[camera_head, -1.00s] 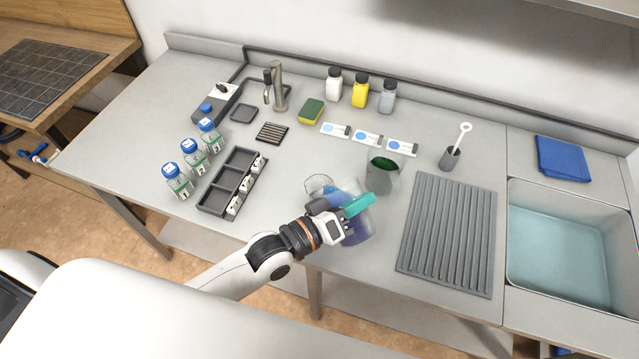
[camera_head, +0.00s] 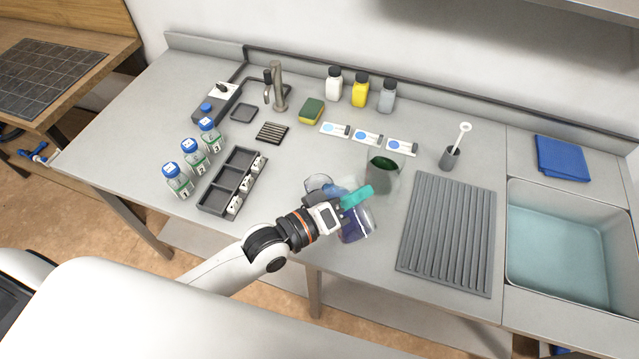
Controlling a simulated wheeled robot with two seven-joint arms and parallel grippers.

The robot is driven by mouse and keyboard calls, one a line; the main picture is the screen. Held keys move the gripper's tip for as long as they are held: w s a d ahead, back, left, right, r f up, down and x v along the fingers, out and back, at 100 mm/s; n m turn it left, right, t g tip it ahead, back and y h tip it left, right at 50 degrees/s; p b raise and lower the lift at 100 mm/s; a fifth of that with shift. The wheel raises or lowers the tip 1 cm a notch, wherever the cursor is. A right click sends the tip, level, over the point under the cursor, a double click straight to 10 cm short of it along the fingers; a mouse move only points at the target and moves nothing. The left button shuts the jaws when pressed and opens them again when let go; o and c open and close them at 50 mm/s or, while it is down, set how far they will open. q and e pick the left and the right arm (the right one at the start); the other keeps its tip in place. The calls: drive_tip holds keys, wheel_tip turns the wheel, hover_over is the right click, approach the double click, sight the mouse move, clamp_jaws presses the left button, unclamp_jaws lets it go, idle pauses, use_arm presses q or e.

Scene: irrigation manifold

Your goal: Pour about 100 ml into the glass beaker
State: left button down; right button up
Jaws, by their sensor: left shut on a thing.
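My left gripper (camera_head: 342,205) is shut on a clear vessel with blue-purple liquid (camera_head: 354,225) near the front of the bench. A teal part (camera_head: 357,196) shows at the fingers; I cannot tell whether it belongs to the vessel or the gripper. A clear glass rim (camera_head: 317,183) shows just left of the gripper, partly hidden by it; I cannot tell whether it is a separate beaker. A transparent container with a dark green interior (camera_head: 384,178) stands just behind and right of the gripper. I see no liquid stream. My right gripper is not in view.
A grey ribbed mat (camera_head: 449,235) and a sink basin (camera_head: 560,250) lie to the right. A dark compartment tray (camera_head: 222,190) and several blue-capped bottles (camera_head: 177,182) stand left. Test cards (camera_head: 367,138) and small bottles (camera_head: 360,91) are behind.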

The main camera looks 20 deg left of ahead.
sight(366, 220)
use_arm(q)
drive_tip(key=shift+w+a+r+n, duration=0.3)
drive_tip(key=shift+a+r+n, duration=0.05)
drive_tip(key=shift+r+n, duration=0.2)
idle(1.2)
drive_tip(key=s+d+f+m, duration=0.1)
drive_tip(key=s+d+f+m+b, duration=0.1)
drive_tip(key=f+m, duration=0.1)
drive_tip(key=d+f+m, duration=0.1)
drive_tip(key=f, duration=0.1)
drive_tip(key=shift+s+f+m+b, duration=0.15)
drive_tip(key=shift+s+m+b, duration=0.15)
drive_tip(key=shift+s, duration=0.1)
drive_tip(key=shift+s+d+t, duration=0.1)
drive_tip(key=shift+d+t, duration=0.1)
drive_tip(key=shift+t, duration=0.1)
drive_tip(key=f+m, duration=0.1)
drive_tip(key=s+d+f+m+b, duration=0.1)
drive_tip(key=shift+s+d+f+b, duration=0.15)
drive_tip(key=shift+d+f+b, duration=0.15)
drive_tip(key=shift+f, duration=0.1)
idle(0.9)
drive_tip(key=s+d+f+m+b, duration=0.2)
drive_tip(key=s+d+f+m, duration=0.1)
drive_tip(key=f+m, duration=0.1)
drive_tip(key=shift+d+f+m+b, duration=0.3)
drive_tip(key=shift+d+f+m, duration=0.1)
drive_tip(key=shift+m, duration=0.45)
